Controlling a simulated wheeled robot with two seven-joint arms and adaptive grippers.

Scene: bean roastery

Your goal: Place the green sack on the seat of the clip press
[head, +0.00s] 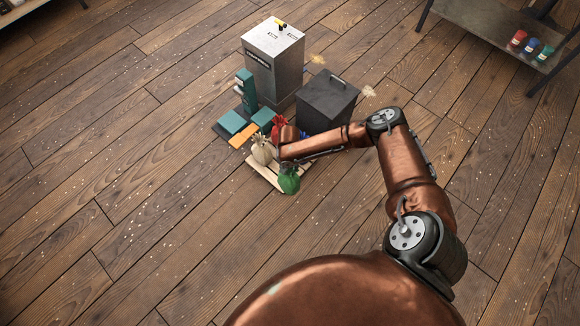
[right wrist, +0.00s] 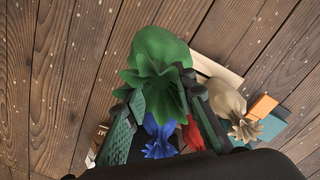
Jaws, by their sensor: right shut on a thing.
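The green sack (head: 289,182) is at the front corner of a pale wooden pallet (head: 263,174); I cannot tell if it touches the wood. My right gripper (head: 287,162) is over it, mostly hidden by my own arm. In the right wrist view, the gripper's fingers (right wrist: 168,98) are shut on the gathered neck of the green sack (right wrist: 158,50). The clip press (head: 246,92) looks like a teal upright on a dark base behind the pallet, with teal pads (head: 232,122) and an orange plate (head: 243,135) in front. I cannot tell which part is the seat. My left gripper is out of view.
A beige sack (head: 262,150), a red sack (head: 280,128) and a partly hidden blue sack (right wrist: 160,134) stand close around the gripper. A tall grey cabinet (head: 272,65) and a dark box (head: 325,102) stand behind. The floor (head: 130,220) to the left is clear.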

